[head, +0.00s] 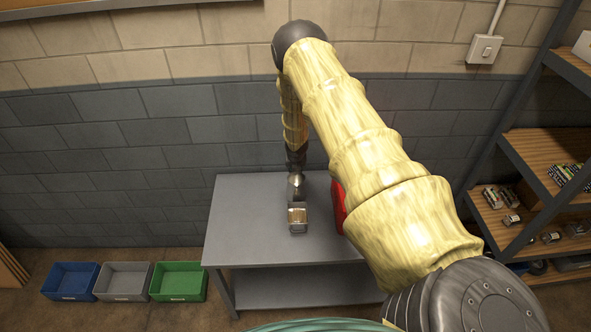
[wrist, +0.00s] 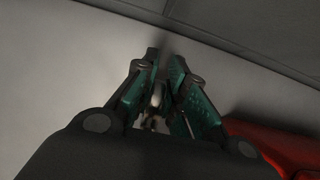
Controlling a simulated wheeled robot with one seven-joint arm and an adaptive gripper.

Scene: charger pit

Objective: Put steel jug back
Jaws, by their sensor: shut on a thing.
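A small shiny metal vessel, which looks like the steel jug (head: 298,221), is at the middle of the grey table (head: 245,220) in the head view. My gripper (head: 296,186) points down right behind it and overlaps it in the picture. In the wrist view the green-padded fingers of my gripper (wrist: 164,60) are close together, with a small, blurred pale and brown patch between them. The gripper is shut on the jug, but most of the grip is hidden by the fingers. I cannot tell whether the jug touches the tabletop.
A red object (head: 338,204) stands on the table just right of the gripper, partly behind my arm. Blue (head: 70,281), grey (head: 123,281) and green (head: 178,281) bins sit on the floor at left. A shelf rack (head: 540,160) stands at right. The table's left part is clear.

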